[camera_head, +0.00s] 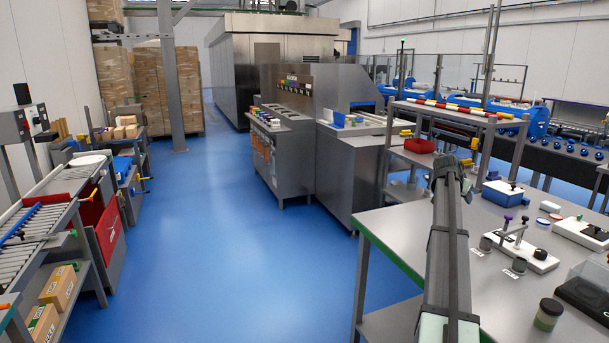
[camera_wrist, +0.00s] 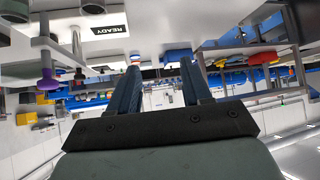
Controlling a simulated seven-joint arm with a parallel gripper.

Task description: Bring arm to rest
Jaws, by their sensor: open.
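My gripper (camera_wrist: 161,68) shows in the wrist view with its two dark blue fingers apart. Nothing is seen between them. The wrist view is turned over, with the grey work table (camera_wrist: 180,20) at the top. In the head view my arm reaches up from the bottom edge, in front of the table's (camera_head: 405,225) left part. I cannot make out the fingers in the head view.
On the table stand a lever fixture (camera_head: 520,250), a blue-and-white box (camera_head: 502,192) and a lidded jar (camera_head: 548,314). A shelf frame (camera_head: 455,112) with a red bin (camera_head: 420,145) rises behind. Left, a roller conveyor (camera_head: 30,225) stands across open blue floor (camera_head: 220,240).

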